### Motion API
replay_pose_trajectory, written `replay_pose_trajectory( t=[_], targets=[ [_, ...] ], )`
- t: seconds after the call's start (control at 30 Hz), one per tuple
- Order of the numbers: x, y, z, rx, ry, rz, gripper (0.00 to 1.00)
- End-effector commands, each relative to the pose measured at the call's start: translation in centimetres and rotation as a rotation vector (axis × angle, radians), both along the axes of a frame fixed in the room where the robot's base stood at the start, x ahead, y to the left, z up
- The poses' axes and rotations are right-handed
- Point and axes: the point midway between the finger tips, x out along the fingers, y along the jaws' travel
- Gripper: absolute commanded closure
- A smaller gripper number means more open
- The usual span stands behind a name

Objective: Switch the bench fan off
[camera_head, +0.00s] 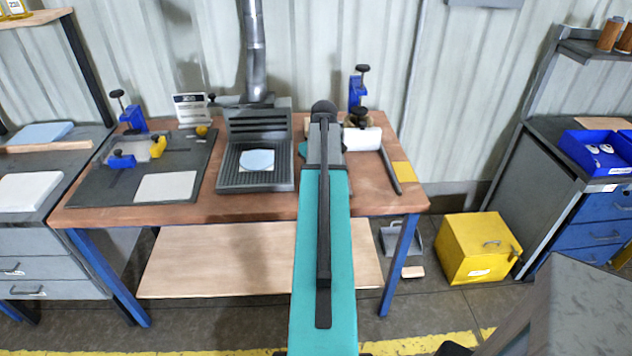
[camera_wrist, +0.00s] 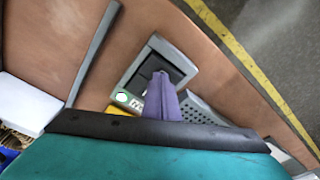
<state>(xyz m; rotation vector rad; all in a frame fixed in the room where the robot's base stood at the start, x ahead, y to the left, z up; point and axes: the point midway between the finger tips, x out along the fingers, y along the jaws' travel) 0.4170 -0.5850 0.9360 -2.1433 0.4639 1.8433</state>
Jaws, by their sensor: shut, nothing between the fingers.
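A grey switch box (camera_wrist: 139,62) with a black rocker or recess in its face shows in the wrist view, near the bench's front edge. In the head view my arm hides the box and gripper. A grey hooded unit with a ribbed tray (camera_head: 226,182) and a duct (camera_head: 256,50) stands on the bench, left of my arm.
The brown bench (camera_head: 110,212) also holds a dark mat (camera_head: 95,190) with blue and yellow clamps at left. A grey bar (camera_head: 390,170) lies right of my arm; it also shows in the wrist view (camera_wrist: 94,52). A yellow box (camera_head: 478,248) stands on the floor.

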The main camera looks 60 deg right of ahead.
Motion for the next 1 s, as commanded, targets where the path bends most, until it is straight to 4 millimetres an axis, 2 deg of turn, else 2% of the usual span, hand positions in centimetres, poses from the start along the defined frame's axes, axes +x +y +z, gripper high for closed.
replay_pose_trajectory(
  t=[0.27,1.0],
  targets=[
    [0.0,0.0,0.3,0.0,0.0,0.0,1.0],
    [0.0,0.0,4.1,0.0,0.0,0.0,1.0]
  ],
)
